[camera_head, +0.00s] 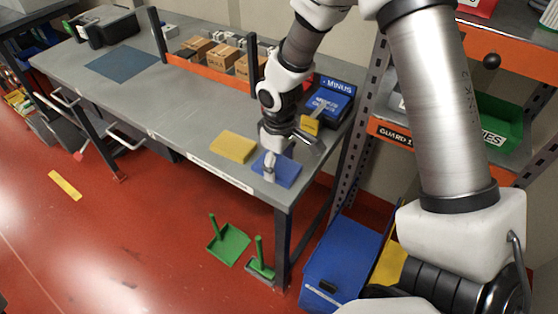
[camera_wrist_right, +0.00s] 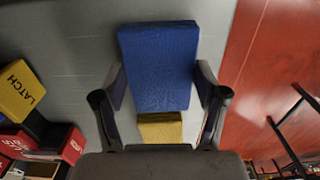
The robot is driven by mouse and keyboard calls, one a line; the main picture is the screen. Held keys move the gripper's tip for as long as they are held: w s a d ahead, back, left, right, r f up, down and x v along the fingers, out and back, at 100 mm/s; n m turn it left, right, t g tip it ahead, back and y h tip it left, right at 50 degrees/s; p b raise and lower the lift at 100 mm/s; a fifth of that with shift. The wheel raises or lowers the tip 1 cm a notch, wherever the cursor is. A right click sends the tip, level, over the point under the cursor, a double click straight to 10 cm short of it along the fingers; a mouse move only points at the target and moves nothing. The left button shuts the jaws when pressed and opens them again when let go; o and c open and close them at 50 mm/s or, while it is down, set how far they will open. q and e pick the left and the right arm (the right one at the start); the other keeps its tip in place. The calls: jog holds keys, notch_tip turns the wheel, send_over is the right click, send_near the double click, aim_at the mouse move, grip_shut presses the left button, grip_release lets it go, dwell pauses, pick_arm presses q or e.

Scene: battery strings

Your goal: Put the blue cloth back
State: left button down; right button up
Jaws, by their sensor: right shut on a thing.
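The blue cloth (camera_head: 285,174) is a flat blue rectangle at the near right corner of the grey workbench in the head view. My right gripper (camera_head: 270,168) reaches down over it and is shut on it. In the right wrist view the blue cloth (camera_wrist_right: 160,60) shows between the two fingers. I cannot tell whether it touches the bench top or is slightly above it. A yellow cloth (camera_head: 233,147) lies on the bench to its left, apart from it. It also shows in the wrist view (camera_wrist_right: 160,130). My left gripper is not in view.
Dark boxes with blue MINUS labels (camera_head: 328,104) stand right of my gripper. An orange-edged rack (camera_head: 215,80) with cartons sits at the back. A blue mat (camera_head: 122,63) lies farther left. The bench middle is clear. A shelf (camera_head: 400,135) and blue bin (camera_head: 340,260) are at right.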

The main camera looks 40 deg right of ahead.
aim_at(280, 167)
jog(key=shift+s+f, duration=0.1)
jog(key=shift+f, duration=0.05)
jog(key=o, duration=1)
notch_tip(280, 167, up, 12)
jog(key=shift+r, duration=0.2)
